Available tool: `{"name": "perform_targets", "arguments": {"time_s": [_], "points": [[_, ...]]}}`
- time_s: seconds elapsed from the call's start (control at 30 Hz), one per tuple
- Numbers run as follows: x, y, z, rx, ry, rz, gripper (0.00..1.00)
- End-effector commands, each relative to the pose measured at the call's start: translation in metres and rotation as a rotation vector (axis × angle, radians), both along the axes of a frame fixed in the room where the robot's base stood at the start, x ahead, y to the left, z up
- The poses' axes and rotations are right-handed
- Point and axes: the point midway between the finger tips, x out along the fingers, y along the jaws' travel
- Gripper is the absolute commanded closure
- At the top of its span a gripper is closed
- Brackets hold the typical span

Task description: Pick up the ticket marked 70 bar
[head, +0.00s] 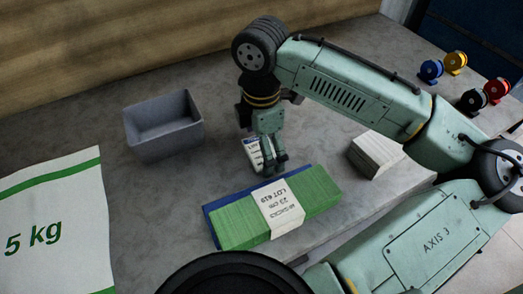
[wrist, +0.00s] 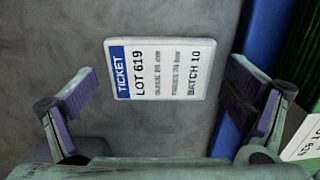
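A white ticket (wrist: 155,70) with a blue "TICKET" end lies flat on the grey table. It reads LOT 619 and BATCH 10; the small lines between are blurred, one seeming to end in "bar", so I cannot be sure of its number. In the head view the ticket (head: 251,146) is partly hidden behind my gripper (head: 269,166). In the wrist view my gripper (wrist: 158,105) is open and empty, one finger on each side of the ticket, not touching it.
A banded green sack bundle (head: 238,222) on a blue sheet lies close in front of the ticket. A grey bin (head: 165,126) stands left, a white stack (head: 376,153) right. A 5 kg sack (head: 52,225) lies at far left. Several coloured spools (head: 431,71) stand at back right.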

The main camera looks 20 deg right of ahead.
Motion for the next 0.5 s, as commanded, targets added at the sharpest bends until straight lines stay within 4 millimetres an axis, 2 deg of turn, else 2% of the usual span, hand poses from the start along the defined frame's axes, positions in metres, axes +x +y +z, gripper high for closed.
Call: {"name": "perform_targets", "arguments": {"time_s": [0.07,0.5], "points": [[0.0001,0.0,0.0001,0.0,0.0,0.0,0.13],[0.0001,0.0,0.0003,0.0,0.0,0.0,0.43]]}}
